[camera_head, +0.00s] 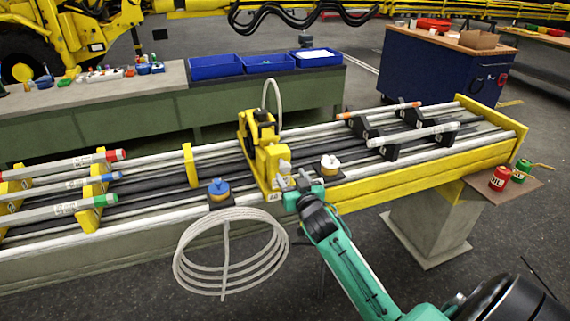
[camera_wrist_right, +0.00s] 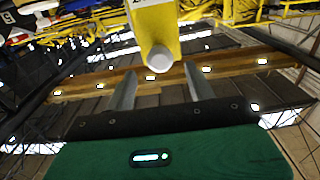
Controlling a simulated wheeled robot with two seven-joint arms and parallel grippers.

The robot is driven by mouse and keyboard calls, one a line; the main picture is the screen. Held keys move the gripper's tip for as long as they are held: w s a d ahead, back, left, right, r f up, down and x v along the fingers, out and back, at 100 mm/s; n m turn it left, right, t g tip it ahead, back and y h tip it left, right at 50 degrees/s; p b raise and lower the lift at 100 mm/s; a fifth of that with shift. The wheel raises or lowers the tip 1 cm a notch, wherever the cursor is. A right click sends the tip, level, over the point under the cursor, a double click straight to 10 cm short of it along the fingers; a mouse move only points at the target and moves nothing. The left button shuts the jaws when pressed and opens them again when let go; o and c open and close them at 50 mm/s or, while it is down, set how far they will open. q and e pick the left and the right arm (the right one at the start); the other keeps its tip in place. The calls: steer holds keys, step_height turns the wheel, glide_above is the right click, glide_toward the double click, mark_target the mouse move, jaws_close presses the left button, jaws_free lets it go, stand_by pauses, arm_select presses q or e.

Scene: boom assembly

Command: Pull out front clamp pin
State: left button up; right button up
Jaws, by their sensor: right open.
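The yellow clamp (camera_head: 270,160) stands across the boom's rails in the middle of the head view. In the right wrist view, the clamp's yellow block (camera_wrist_right: 153,18) is at the top centre, and the pale round end of the front clamp pin (camera_wrist_right: 160,60) sticks out of it towards the camera. My right gripper (camera_head: 289,183) is close to the clamp's front side. Its two grey fingers (camera_wrist_right: 158,72) are apart, one on each side of the pin's end, with a gap on both sides. My left gripper is out of view.
A coiled pale hose (camera_head: 225,262) hangs at the boom's front, left of my right arm. A blue-capped part (camera_head: 218,188) and a white-capped part (camera_head: 329,164) flank the clamp. Coloured-tip tubes (camera_head: 65,207) lie at the left.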

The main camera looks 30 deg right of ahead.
mark_target(287, 169)
steer(key=p+x, duration=0.1)
steer(key=x, duration=0.5)
